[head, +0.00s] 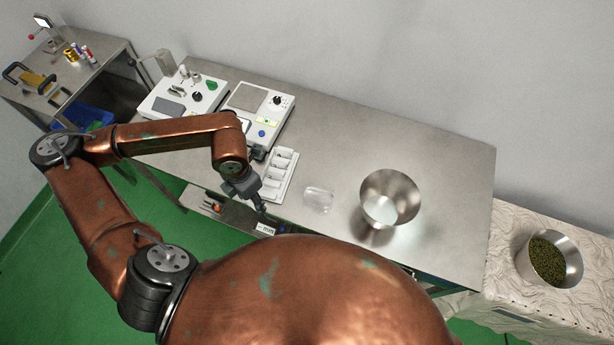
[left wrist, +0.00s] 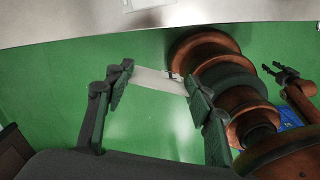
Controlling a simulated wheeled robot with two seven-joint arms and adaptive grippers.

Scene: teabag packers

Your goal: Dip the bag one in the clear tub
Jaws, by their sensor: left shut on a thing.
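My left gripper (head: 261,214) is shut on a small white bag (head: 265,229) with dark print, in front of the table's near edge. The left wrist view shows the pale bag (left wrist: 160,81) stretched between the two fingertips, above the green floor. The clear tub (head: 318,199) stands on the steel table near its front edge, to the right of the gripper and apart from it. Its contents are hard to see. My right gripper (left wrist: 277,69) shows small at the right of the left wrist view, fingers apart and empty.
A white compartment tray (head: 292,184) lies just behind the left gripper. A scale (head: 247,97) and another white device (head: 168,106) stand farther back. A steel bowl (head: 391,197) stands right of the tub. A bowl of green leaves (head: 523,262) is far right.

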